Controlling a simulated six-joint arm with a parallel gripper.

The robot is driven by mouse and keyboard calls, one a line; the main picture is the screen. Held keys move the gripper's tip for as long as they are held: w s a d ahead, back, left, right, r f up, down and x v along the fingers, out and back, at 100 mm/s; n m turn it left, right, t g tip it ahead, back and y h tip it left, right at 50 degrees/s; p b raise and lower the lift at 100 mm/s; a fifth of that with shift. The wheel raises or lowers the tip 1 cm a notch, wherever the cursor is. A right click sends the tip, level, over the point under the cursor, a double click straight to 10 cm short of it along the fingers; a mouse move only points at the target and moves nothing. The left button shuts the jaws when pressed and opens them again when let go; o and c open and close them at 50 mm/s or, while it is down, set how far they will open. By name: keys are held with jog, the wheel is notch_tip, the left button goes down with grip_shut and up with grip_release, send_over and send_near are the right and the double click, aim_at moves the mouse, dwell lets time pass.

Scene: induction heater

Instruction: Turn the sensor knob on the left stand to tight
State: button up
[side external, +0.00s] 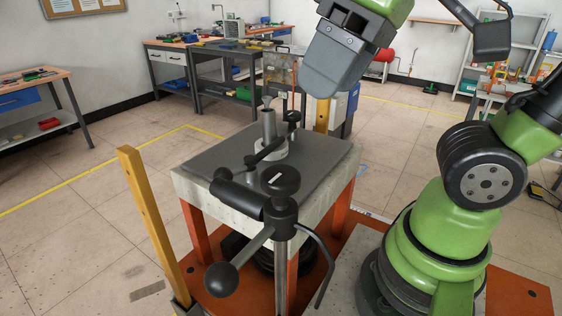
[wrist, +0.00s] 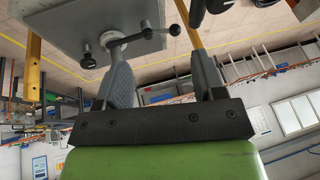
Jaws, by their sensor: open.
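Two stands with black knobs and lever handles are at the table. The nearer stand in the side external view has a round black sensor knob (side external: 280,180) on top, a black cylindrical sensor (side external: 237,195) and a ball-ended lever (side external: 222,279). The farther stand has a smaller black knob (side external: 293,118). Which one is the left stand cannot be told for sure. My gripper (side external: 325,88) is high above the table, apart from both knobs. In the wrist view my gripper (wrist: 157,62) has its fingers spread with nothing between them; a stand's black knob (wrist: 88,61) shows beyond.
The grey-topped table (side external: 205,160) stands on an orange base with a pale metal cylinder (side external: 268,125) on it. A yellow post (side external: 150,215) rises at the near left, another (side external: 322,114) behind. Workbenches are far back.

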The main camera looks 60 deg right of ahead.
aim_at(280, 174)
jog(key=a+r+n+g+h, duration=0.3)
jog(key=a+r+n+g, duration=0.1)
jog(key=a+n, duration=0.45)
jog(key=f, duration=1)
jog(key=shift+w+a, duration=0.1)
jog(key=shift+a, duration=0.25)
jog(key=c, duration=0.9)
